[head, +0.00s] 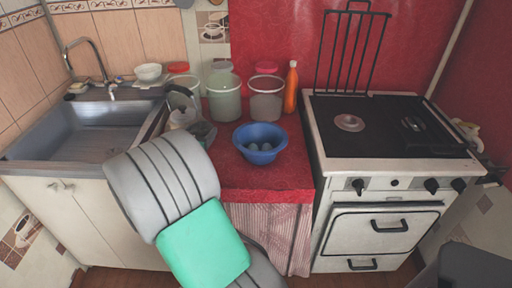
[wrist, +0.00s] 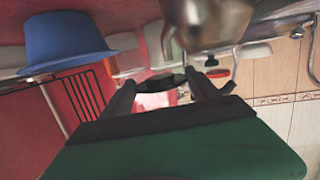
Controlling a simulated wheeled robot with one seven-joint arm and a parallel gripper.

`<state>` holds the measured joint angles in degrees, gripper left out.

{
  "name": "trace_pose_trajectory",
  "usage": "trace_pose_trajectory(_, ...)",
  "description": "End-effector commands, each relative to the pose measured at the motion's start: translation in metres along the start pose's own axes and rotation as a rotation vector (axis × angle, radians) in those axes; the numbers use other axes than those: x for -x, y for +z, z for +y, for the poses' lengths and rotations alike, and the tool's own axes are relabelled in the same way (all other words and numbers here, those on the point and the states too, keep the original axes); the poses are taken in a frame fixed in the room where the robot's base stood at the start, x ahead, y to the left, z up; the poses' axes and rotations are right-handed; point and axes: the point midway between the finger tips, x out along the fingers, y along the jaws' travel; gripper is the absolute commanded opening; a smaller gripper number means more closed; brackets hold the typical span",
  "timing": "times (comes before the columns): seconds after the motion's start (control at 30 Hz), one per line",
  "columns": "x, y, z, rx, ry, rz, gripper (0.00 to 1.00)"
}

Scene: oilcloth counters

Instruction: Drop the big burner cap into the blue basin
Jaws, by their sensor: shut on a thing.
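My gripper (wrist: 164,80) is shut on a dark, thin, round-edged piece, the big burner cap (wrist: 160,84), seen nearly edge-on between the fingers in the wrist view. In the head view my arm hides most of the gripper and the cap. The blue basin (head: 260,137) stands on the red counter, right of my arm, with several pale egg-like things inside. It also shows in the wrist view (wrist: 66,42) at upper left, apart from the fingers. The large burner (head: 349,122) on the stove shows a bare pale ring.
A metal kettle (head: 183,117) stands left of the basin; it is close to the fingers in the wrist view (wrist: 208,22). Two jars (head: 224,98) (head: 266,98) and an orange bottle (head: 291,88) stand behind the basin. The stove (head: 390,165) is at right, the sink (head: 85,130) at left.

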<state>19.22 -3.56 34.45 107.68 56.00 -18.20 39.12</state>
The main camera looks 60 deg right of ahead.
Motion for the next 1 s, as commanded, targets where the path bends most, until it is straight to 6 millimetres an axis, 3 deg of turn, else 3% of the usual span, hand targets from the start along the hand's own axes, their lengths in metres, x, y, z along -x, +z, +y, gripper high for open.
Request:
trace_pose_trajectory(0.03, -0.021, -0.002, 0.031, -0.015, 0.073, -0.001, 0.29)
trace_pose_trajectory(0.2, -0.066, -0.013, 0.124, -0.056, 0.276, -0.005, 0.29)
trace_pose_trajectory(0.3, -0.079, -0.017, 0.162, -0.073, 0.352, -0.005, 0.29)
trace_pose_trajectory(0.4, -0.085, -0.019, 0.183, -0.081, 0.395, -0.007, 0.29)
trace_pose_trajectory(0.57, -0.088, -0.014, 0.190, -0.083, 0.408, -0.009, 0.29)
trace_pose_trajectory(1.0, -0.098, 0.037, 0.189, -0.083, 0.405, -0.008, 0.29)
